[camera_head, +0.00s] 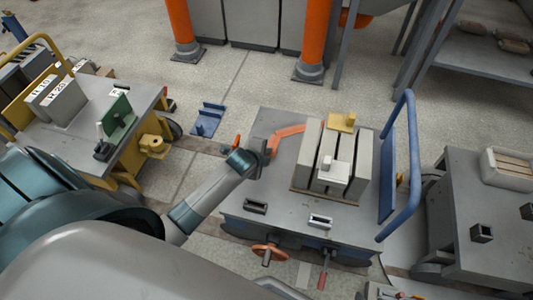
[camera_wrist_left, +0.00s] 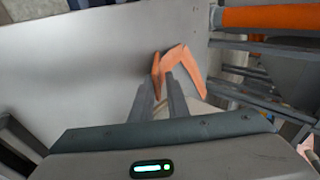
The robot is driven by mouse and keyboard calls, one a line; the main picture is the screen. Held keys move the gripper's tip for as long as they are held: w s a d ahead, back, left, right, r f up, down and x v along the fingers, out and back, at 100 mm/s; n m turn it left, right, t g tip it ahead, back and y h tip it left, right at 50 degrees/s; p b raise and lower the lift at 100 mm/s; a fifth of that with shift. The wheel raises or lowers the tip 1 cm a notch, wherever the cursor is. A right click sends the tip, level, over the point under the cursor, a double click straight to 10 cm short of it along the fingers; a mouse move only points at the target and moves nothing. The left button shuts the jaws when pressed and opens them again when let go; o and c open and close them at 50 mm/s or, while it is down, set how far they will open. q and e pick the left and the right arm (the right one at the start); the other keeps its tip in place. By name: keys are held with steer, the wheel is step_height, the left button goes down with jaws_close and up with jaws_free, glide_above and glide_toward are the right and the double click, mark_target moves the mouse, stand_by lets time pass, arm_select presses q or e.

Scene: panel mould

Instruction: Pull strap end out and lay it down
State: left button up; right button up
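The orange strap (camera_head: 287,132) runs from the left side of the grey panel mould (camera_head: 309,150) to my left gripper (camera_head: 265,149), low over the cart top. In the left wrist view, the strap (camera_wrist_left: 187,62) rises from between the fingertips, bends sharply and drops to the right. My left gripper (camera_wrist_left: 160,84) has its fingers close together with an orange strip between the tips, so it appears shut on the strap end. The grip itself is partly hidden by the fingers. My right gripper is not in view.
The grey cart top (camera_head: 285,188) is bare left of the mould. A blue handrail (camera_head: 412,165) bounds the cart's right side. A yellow-railed cart (camera_head: 78,135) stands left.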

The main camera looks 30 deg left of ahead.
arm_select(q)
steer(key=shift+o, duration=1)
steer(key=shift+s, duration=0.1)
